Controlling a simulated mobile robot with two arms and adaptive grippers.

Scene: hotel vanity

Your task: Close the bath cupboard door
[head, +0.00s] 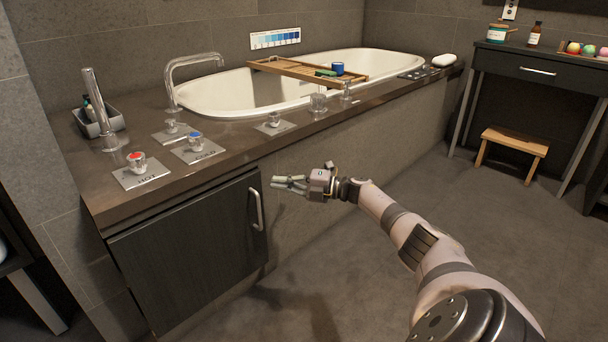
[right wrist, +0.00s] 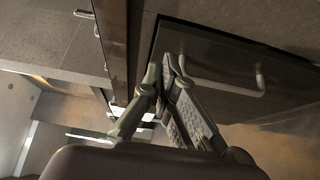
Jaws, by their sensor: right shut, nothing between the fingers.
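The bath cupboard door (head: 190,250) is a dark wood-grain panel under the front left of the bath counter. In the right wrist view, the fingertips (right wrist: 164,68) show in front of the dark door (right wrist: 240,58), near the handle (right wrist: 225,86). My left gripper is not in view.
The stone counter edge (head: 225,152) overhangs the door, with hot and cold taps (head: 137,162) above. The tiled bath front (head: 345,143) continues right of the cupboard. A wooden stool (head: 514,142) stands under the dark vanity at right. The floor before the bath is clear.

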